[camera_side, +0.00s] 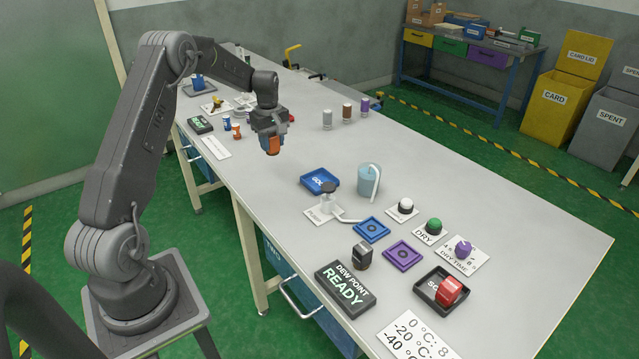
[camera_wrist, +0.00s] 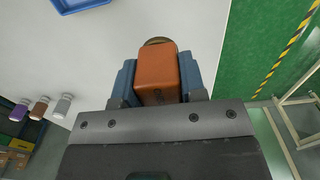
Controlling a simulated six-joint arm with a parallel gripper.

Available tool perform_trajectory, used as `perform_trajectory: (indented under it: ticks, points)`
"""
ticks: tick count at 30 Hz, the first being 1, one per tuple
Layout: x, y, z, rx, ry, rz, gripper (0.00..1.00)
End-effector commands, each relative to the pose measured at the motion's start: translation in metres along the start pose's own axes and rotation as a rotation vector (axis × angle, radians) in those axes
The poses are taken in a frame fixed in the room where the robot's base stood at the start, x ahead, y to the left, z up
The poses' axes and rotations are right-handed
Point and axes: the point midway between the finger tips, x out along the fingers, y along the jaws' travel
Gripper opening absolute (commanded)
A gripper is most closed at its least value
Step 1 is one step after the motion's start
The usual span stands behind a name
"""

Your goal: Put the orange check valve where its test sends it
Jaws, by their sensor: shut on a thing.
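My gripper (camera_side: 271,142) is shut on the orange check valve (camera_side: 273,147) and holds it above the left part of the bench. In the wrist view the orange block (camera_wrist: 157,75) sits between blue jaw pads, with a brownish round end beyond it. A blue tray (camera_side: 309,185) with partly readable lettering lies to the right of the gripper. A black tray (camera_side: 427,289), its label partly covered, holds a red block (camera_side: 449,291). A white fixture (camera_side: 324,213) with a dark knob stands beside a light-blue beaker (camera_side: 368,181) with a bent tube.
The dew point display (camera_side: 345,288) reads READY. Small blue (camera_side: 371,229) and purple (camera_side: 402,254) trays lie near white, green and purple controls. Grey, brown and purple columns (camera_side: 347,112) stand farther back. A temperature card (camera_side: 416,338) lies in front.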

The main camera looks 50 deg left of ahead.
Motion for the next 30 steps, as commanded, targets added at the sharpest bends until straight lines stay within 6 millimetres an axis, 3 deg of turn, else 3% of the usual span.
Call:
perform_trajectory:
  ticks: [4, 18, 26, 30]
  points:
    - [0.007, 0.005, -0.003, 0.004, -0.001, -0.001, 0.08]
    - [0.063, 0.082, 0.05, 0.004, 0.0, 0.0, 0.08]
    - [0.075, 0.093, 0.057, 0.0, -0.001, -0.001, 0.08]
    - [0.094, 0.092, 0.057, 0.0, -0.002, -0.002, 0.08]
